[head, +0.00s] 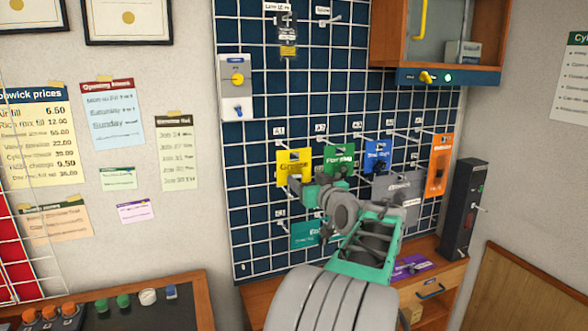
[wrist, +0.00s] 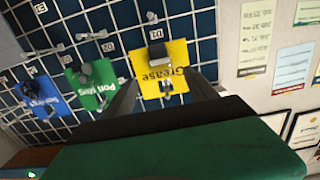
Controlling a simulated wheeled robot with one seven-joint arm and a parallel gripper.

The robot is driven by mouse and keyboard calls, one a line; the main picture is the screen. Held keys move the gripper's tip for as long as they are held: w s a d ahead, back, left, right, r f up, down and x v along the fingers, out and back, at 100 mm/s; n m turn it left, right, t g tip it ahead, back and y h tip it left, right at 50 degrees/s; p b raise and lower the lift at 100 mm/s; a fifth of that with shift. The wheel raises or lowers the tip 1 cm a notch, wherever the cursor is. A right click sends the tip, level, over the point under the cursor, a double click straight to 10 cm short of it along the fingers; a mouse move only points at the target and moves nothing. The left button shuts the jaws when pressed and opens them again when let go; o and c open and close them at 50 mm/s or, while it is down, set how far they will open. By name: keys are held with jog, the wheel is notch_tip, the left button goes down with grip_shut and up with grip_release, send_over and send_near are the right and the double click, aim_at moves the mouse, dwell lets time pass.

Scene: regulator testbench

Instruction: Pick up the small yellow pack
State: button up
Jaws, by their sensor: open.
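The small yellow pack (head: 291,166), labelled "Grease", hangs on a hook of the dark blue grid wall. In the wrist view the yellow pack (wrist: 163,70) appears upside down, between my two fingers. My gripper (wrist: 160,88) is open, with one finger on each side of the pack, and nothing is held. In the head view my gripper (head: 309,193) is in front of the lower part of the pack and hides some of it. I cannot tell how far the fingertips are from the pack.
A green pack (head: 338,160) hangs just right of the yellow one, then a blue pack (head: 377,157) and an orange pack (head: 439,165). A teal pack (head: 305,236) hangs below. A wooden cabinet (head: 384,35) is at upper right. The grid (head: 250,195) left of the yellow pack is clear.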

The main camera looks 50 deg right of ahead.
aim_at(298, 173)
jog(key=p+x, duration=0.2)
jog(key=x, duration=0.3)
jog(key=shift+w, duration=0.3)
jog(key=shift+r, duration=0.1)
jog(key=shift+s, duration=0.1)
jog(key=shift+c, duration=0.4)
grip_shut()
